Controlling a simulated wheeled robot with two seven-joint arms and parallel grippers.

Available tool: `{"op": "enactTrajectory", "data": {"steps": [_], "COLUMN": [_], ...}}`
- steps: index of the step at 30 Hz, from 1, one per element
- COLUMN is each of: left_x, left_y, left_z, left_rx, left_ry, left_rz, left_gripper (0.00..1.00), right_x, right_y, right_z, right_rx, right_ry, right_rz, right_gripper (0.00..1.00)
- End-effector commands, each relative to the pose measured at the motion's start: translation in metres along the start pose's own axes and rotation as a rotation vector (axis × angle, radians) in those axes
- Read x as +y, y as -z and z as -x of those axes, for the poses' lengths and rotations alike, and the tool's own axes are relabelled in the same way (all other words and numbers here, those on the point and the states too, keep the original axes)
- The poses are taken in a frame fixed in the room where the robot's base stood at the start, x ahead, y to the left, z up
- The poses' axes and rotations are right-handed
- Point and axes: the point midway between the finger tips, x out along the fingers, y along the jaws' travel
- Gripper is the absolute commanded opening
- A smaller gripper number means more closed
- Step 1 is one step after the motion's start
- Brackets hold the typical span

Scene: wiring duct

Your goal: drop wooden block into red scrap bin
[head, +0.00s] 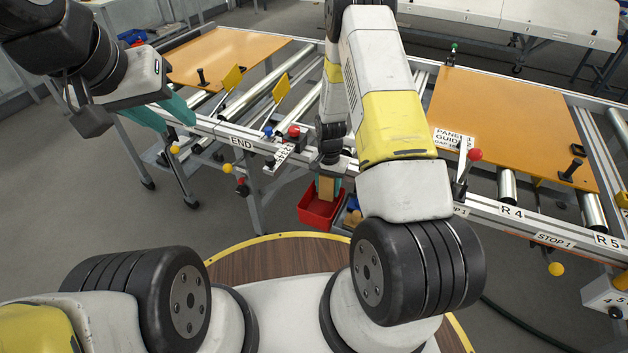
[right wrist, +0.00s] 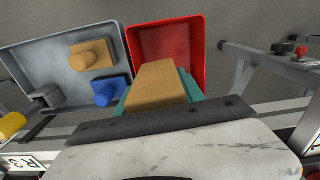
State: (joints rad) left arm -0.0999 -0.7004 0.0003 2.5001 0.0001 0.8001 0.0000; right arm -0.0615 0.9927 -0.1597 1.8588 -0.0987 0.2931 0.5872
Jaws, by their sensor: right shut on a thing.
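The tan wooden block (head: 326,187) is held in my right gripper (head: 328,190), with its teal fingers on both sides. The block (right wrist: 157,88) and the fingers also show in the right wrist view. The red scrap bin (head: 314,212) is below the block in the head view. In the right wrist view the bin (right wrist: 190,42) lies beyond the block, which overlaps its left near part. The bin floor that shows is bare; part is hidden by the block and gripper. My left gripper (head: 163,112) is at the upper left, its teal fingers apart and empty.
A grey tray (right wrist: 30,62) beside the bin holds a tan part (right wrist: 92,55), a blue part (right wrist: 108,91) and a grey part (right wrist: 47,97). The conveyor frame with its END label (head: 241,142) runs behind the bin. Orange panels (head: 500,115) lie on the rollers.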

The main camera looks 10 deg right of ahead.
Motion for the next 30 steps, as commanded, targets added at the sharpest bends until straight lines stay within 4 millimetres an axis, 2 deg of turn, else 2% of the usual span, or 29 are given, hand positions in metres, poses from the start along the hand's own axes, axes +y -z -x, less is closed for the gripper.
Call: {"op": "enactTrajectory", "data": {"steps": [16, 28, 29, 30], "left_x": [0.000, 0.000, 0.000, 0.000], "left_y": [0.000, 0.000, 0.000, 0.000], "left_z": [0.000, 0.000, 0.000, 0.000], "left_rx": [0.000, 0.000, 0.000, 0.000], "left_ry": [0.000, 0.000, 0.000, 0.000], "left_rz": [0.000, 0.000, 0.000, 0.000], "left_gripper": [0.36, 0.36, 0.36, 0.36], "right_x": [-0.003, -0.003, -0.003, -0.003], "right_y": [0.004, 0.004, 0.004, 0.004], "right_z": [-0.054, -0.061, -0.061, -0.061], "right_rx": [-0.002, -0.001, -0.001, -0.001], "right_ry": [0.001, 0.002, 0.002, 0.002], "right_rz": [-0.033, -0.032, -0.032, -0.032], "right_gripper": [0.02, 0.02, 0.47, 0.55]}}
